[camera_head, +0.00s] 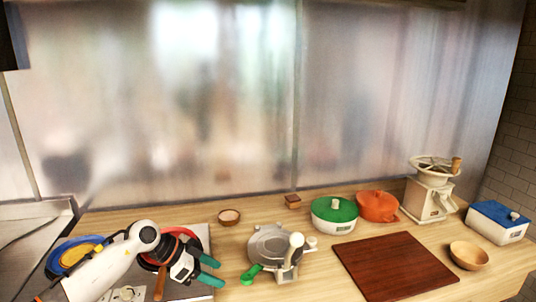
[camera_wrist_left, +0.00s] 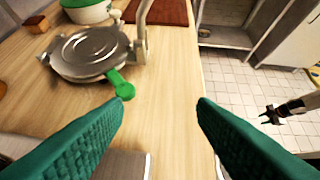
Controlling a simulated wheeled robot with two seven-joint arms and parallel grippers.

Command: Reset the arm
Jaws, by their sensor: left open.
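My left arm comes in from the left in the head view. My left gripper (camera_head: 213,272) has teal fingers, which are spread apart and hold nothing. It is over the left part of the counter, left of the round metal press (camera_head: 270,246) with the green handle. In the left wrist view, the left gripper's (camera_wrist_left: 160,104) two fingers are wide apart, with bare wood between them. The press (camera_wrist_left: 88,52) shows ahead and to the left there. A light arm end with a dark claw (camera_wrist_left: 274,114), apparently my right gripper, is at the right over the floor; its jaws are too small to read.
Blue and red round pans (camera_head: 62,258) lie at the left, partly behind my arm. A small bowl (camera_head: 229,216), green-lidded pot (camera_head: 334,212), orange pot (camera_head: 377,206), grinder (camera_head: 432,194), cutting board (camera_head: 394,266), wooden bowl (camera_head: 468,254) and blue-lidded box (camera_head: 497,222) stand rightward.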

